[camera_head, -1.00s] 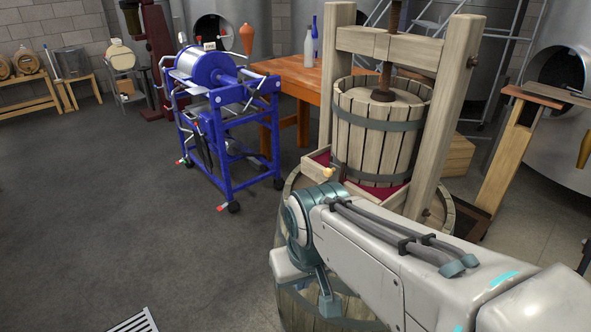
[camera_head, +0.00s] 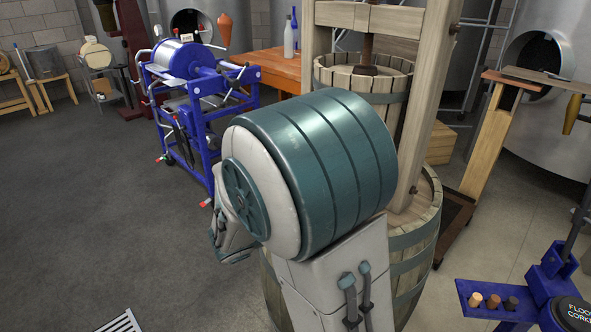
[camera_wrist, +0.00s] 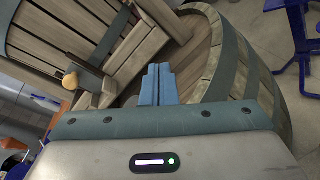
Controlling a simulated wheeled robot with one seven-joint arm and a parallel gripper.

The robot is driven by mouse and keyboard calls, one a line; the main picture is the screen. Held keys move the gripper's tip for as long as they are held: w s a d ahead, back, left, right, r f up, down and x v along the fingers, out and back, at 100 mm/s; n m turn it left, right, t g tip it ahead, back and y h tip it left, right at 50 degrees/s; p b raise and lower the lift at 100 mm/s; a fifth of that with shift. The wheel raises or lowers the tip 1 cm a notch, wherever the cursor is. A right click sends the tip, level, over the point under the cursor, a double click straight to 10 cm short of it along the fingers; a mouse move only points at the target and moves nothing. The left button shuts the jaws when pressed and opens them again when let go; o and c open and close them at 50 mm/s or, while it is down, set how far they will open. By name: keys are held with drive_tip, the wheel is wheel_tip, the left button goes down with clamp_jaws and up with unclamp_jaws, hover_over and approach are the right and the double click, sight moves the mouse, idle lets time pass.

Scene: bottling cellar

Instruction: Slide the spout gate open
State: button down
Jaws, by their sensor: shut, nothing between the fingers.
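The wooden basket press (camera_head: 425,62) stands on a barrel (camera_head: 418,255) in the head view, its front and spout area hidden behind my arm. In the wrist view, a small round tan knob (camera_wrist: 71,80) shows left of my gripper, beside the wooden tray wall (camera_wrist: 135,58) of the press; it looks like the handle of the spout gate. How far the gate stands open cannot be told. My gripper (camera_wrist: 158,70) is shut and empty, its blue fingers together over the barrel top, right of the knob and apart from it. The head view hides my fingers.
A blue wheeled machine (camera_head: 205,125) stands left of the press. A wooden table (camera_head: 272,68) with bottles is behind. A blue floor corker (camera_head: 545,290) is at the lower right, and a wooden post stand (camera_head: 492,140) right of the press. Floor at left is clear.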

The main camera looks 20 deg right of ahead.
drive_tip(key=w+a+n+t+h+b, duration=0.1)
drive_tip(key=w+a+n+t, duration=0.5)
drive_tip(key=w+t, duration=0.2)
drive_tip(key=shift+a+r+n, duration=0.15)
drive_tip(key=shift+r+n, duration=0.15)
drive_tip(key=shift+r, duration=0.1)
drive_tip(key=shift+w, duration=0.1)
drive_tip(key=x, duration=1)
drive_tip(key=shift+p, duration=0.4)
drive_tip(key=shift+r, duration=0.15)
wheel_tip(320, 180, up, 4)
drive_tip(key=shift+f+p, duration=0.25)
drive_tip(key=shift+p, duration=0.9)
